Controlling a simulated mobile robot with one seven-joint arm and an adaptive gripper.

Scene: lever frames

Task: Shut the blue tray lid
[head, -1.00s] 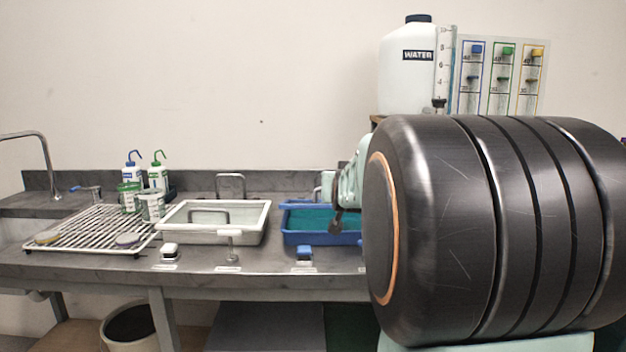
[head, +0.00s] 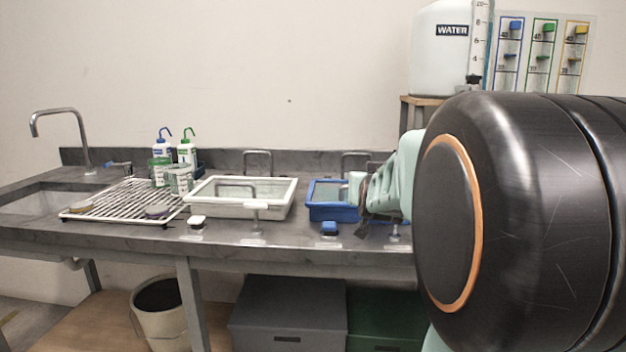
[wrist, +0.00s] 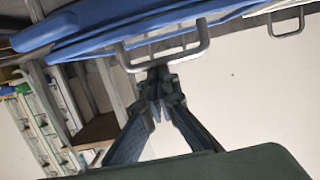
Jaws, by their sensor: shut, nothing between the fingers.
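The blue tray (head: 315,213) stands on the grey counter, right of the white tray. A greyish panel (head: 325,190) shows within its rim; I cannot tell how far its lid is lowered. In the wrist view, two blue edges (wrist: 110,17) lie close together, with a grey U-shaped handle (wrist: 200,45) on the near one. My gripper (wrist: 160,80) is shut and empty, its fingertips at or very near this handle; contact is unclear. In the head view, my gripper (head: 366,205) is at the tray's right side, which my arm partly hides.
The white tray (head: 240,211) stands left of the blue tray. A blue block-like knob (head: 329,229) and a white one (head: 196,222) sit along the counter front. A drying rack (head: 120,205) and bottles (head: 186,151) are further left. The water tank (head: 440,60) stands behind my arm.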

